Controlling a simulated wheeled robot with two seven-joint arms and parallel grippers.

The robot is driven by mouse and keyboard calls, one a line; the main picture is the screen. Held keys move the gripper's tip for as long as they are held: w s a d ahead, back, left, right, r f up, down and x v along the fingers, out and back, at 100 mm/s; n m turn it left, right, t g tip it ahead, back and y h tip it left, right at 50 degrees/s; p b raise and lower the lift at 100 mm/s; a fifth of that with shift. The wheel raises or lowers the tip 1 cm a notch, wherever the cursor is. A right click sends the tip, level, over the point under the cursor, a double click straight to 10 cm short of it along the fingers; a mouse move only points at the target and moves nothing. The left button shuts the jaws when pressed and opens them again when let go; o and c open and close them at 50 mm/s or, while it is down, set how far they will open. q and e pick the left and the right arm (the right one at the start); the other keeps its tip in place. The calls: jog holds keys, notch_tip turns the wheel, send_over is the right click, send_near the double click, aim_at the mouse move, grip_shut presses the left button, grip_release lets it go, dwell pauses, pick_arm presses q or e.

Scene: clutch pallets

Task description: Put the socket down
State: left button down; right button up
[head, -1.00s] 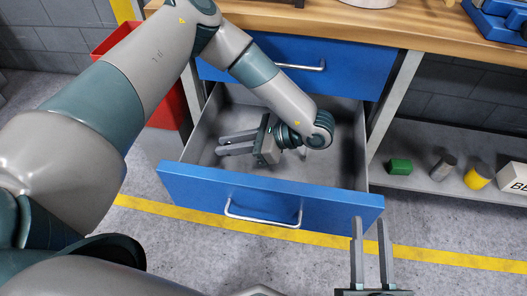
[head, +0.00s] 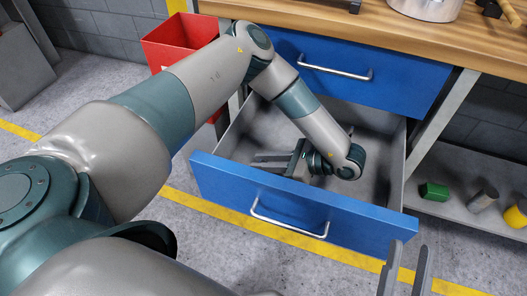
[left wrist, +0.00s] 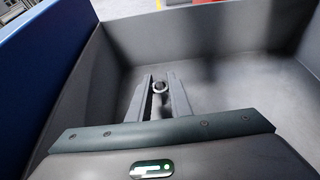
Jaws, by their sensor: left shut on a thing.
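My left gripper (head: 256,163) is inside the open blue drawer (head: 300,211), its fingers level and pointing left in the head view. In the left wrist view, my left gripper (left wrist: 159,82) is shut on the socket (left wrist: 159,87), a small pale metal ring between the fingertips. I cannot tell whether the socket touches the drawer floor (left wrist: 230,95). The socket cannot be made out in the head view. My right gripper (head: 408,252) is open and empty, in front of the drawer at the bottom right.
A second blue drawer (head: 350,75) is closed above, under the wooden worktop (head: 330,28). A red bin (head: 180,42) stands left of the bench. A lower shelf (head: 450,205) at right holds a green block (head: 434,191), a grey cylinder (head: 483,200) and a yellow one (head: 516,214).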

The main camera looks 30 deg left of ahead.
pick_arm(q)
jog(key=shift+f, duration=1.05)
pick_arm(e)
jog(key=shift+w+d+r, duration=0.2)
jog(key=shift+d+r, duration=0.1)
jog(key=shift+r, duration=0.2)
pick_arm(q)
jog(key=shift+f, duration=0.1)
pick_arm(e)
jog(key=shift+t, duration=0.3)
pick_arm(q)
jog(key=c, duration=1.6)
grip_release()
pick_arm(e)
jog(key=shift+d+r, duration=0.1)
jog(key=shift+r, duration=0.1)
jog(key=shift+w, duration=0.1)
jog(key=shift+r, duration=0.1)
